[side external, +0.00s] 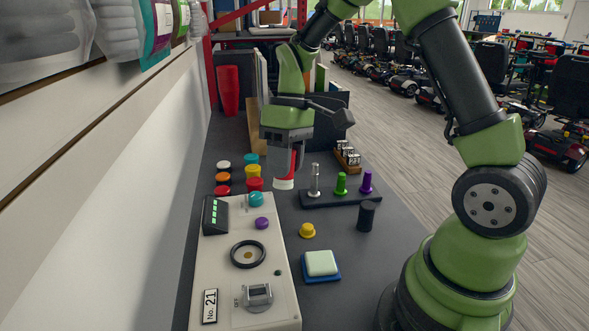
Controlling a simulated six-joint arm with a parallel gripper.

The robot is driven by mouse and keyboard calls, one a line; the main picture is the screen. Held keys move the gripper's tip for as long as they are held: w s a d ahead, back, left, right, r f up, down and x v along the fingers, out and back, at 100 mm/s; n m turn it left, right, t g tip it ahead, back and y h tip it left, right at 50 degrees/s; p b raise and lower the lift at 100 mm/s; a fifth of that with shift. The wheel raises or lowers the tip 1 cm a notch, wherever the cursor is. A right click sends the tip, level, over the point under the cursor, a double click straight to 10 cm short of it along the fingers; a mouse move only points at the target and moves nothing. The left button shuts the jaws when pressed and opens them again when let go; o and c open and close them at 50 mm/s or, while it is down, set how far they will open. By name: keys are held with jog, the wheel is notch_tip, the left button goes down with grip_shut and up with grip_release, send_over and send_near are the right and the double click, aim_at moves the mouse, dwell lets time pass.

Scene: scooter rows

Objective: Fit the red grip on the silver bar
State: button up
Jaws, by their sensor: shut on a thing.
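My gripper (291,158) points down above the dark bench, shut on the red grip (292,166). The silver bar (314,182) stands upright on a dark base (342,198), left of a green bar (341,184) and a purple bar (366,182). The red grip is left of the silver bar in the picture and apart from it. The silver bar's top is bare. My fingers hide part of the grip.
A white control panel (280,305) lies at the left front. Colored caps (223,178) stand behind it. A dark cylinder (366,216), a yellow knob (307,230) and a blue-based pad (321,265) stand in front of the bars. A wooden rack (347,156) is behind.

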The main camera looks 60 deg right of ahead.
jog(key=w+d+n+h, duration=0.2)
jog(key=w+d+n, duration=0.15)
jog(key=d, duration=0.65)
jog(key=n+h, duration=0.1)
jog(key=n, duration=0.1)
send_near(316, 164)
jog(key=shift+t, duration=0.4)
jog(key=shift+s+f, duration=0.15)
jog(key=shift+f, duration=1.1)
jog(key=shift+s+f, duration=0.15)
jog(key=shift+f, duration=1.15)
jog(key=shift+f, duration=2.95)
jog(key=o, duration=1.4)
